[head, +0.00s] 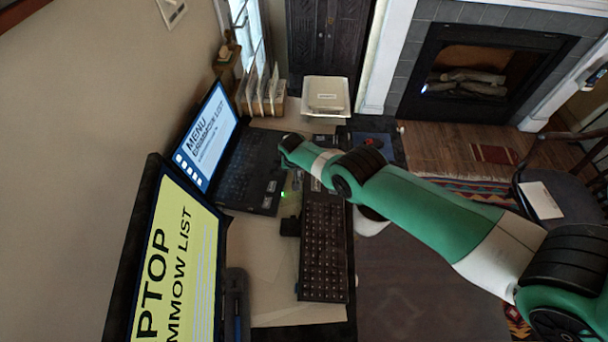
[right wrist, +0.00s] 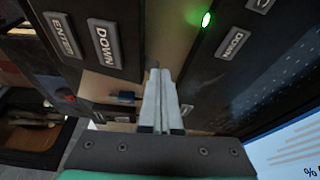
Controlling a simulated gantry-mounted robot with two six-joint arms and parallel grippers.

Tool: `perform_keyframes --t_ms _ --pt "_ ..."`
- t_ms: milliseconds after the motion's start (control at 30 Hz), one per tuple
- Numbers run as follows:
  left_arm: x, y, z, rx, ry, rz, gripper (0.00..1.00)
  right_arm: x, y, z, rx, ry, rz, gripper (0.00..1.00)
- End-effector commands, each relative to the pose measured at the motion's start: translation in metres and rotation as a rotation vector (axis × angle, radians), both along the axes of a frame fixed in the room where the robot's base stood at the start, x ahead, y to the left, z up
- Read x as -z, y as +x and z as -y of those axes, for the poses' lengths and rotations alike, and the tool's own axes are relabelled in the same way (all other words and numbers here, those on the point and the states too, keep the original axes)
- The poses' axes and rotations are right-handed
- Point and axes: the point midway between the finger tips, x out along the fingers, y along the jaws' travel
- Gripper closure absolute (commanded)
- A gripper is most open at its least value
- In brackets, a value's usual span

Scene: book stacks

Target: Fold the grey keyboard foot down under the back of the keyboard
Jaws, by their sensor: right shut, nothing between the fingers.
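The black keyboard (head: 325,250) lies lengthwise along the right side of the desk, and its end with the ENTER and DOWN keys shows in the right wrist view (right wrist: 82,75). My right gripper (head: 297,184) is over the strip between the keyboard and the laptop. In the right wrist view its two pale fingers (right wrist: 158,75) are shut together with nothing between them. I cannot make out the grey keyboard foot for certain. A small dark block (head: 290,227) sticks out from the keyboard's left edge. My left gripper is not in view.
The open laptop (head: 245,175) stands left of my right gripper, close by. A glowing green light (right wrist: 206,20) is beside the fingers. A yellow-screened monitor (head: 180,265) stands at the front left. A paper stack (head: 326,95) and file holder (head: 262,100) are behind.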

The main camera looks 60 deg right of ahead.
Motion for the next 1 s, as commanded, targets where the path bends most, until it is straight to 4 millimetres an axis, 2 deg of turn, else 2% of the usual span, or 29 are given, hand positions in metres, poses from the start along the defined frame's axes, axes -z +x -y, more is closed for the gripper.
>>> perform_keyframes --t_ms 367,1000 --pt "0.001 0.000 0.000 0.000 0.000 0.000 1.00 0.001 0.000 0.000 0.000 0.000 0.000 1.00" --pt "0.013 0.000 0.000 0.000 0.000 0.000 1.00 0.014 -0.002 0.000 0.001 0.001 -0.003 1.00"
